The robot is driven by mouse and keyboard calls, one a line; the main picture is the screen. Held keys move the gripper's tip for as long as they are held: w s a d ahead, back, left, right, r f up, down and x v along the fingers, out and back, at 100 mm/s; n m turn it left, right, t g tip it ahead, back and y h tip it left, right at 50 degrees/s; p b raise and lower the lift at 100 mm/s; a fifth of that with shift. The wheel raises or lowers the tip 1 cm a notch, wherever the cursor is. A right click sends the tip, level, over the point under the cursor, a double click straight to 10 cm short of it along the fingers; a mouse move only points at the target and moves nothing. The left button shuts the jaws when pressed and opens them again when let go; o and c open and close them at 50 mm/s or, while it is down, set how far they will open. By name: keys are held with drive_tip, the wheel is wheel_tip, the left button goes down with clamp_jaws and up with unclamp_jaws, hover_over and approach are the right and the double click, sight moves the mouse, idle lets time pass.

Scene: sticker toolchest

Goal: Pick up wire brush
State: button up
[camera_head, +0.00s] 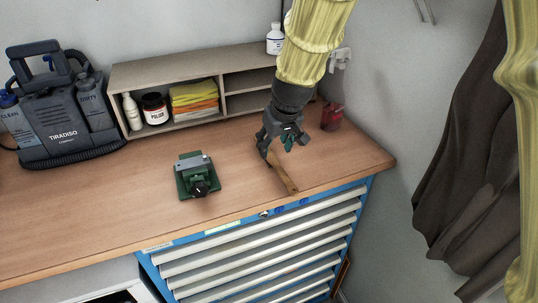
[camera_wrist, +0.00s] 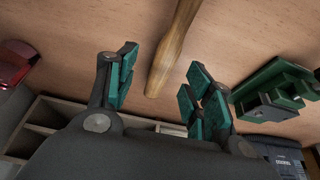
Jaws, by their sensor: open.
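The wire brush shows as a light wooden handle (camera_head: 283,173) lying on the workbench near its front edge, in the head view. In the wrist view the handle (camera_wrist: 172,50) runs from the top edge down to a rounded end between my fingers. No bristles can be made out; part of the brush is out of the wrist frame. My gripper (camera_head: 281,148) is open and empty above the brush, pointing down. In the wrist view its green-padded fingers (camera_wrist: 160,80) stand apart on either side of the handle's end. I cannot tell the exact height gap.
A green vise-like tool (camera_head: 198,176) stands left of the brush. A red object (camera_head: 332,116) is at the back right. A wooden shelf (camera_head: 226,84) with bottles and cloths lines the wall. A dark cleaning machine (camera_head: 62,110) is far left. Bench (camera_head: 100,205) is clear at left front.

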sight(270, 153)
drive_tip(key=shift+a+p+x, duration=0.15)
drive_tip(key=shift+p+x, duration=0.4)
drive_tip(key=shift+x, duration=0.5)
drive_tip(key=shift+a+p+x, duration=0.15)
drive_tip(key=shift+p+x, duration=0.35)
drive_tip(key=shift+x, duration=0.55)
drive_tip(key=shift+w+a+f, duration=0.1)
drive_tip(key=shift+w+f, duration=0.05)
drive_tip(key=shift+f, duration=0.4)
drive_tip(key=shift+c, duration=0.2)
clamp_jaws()
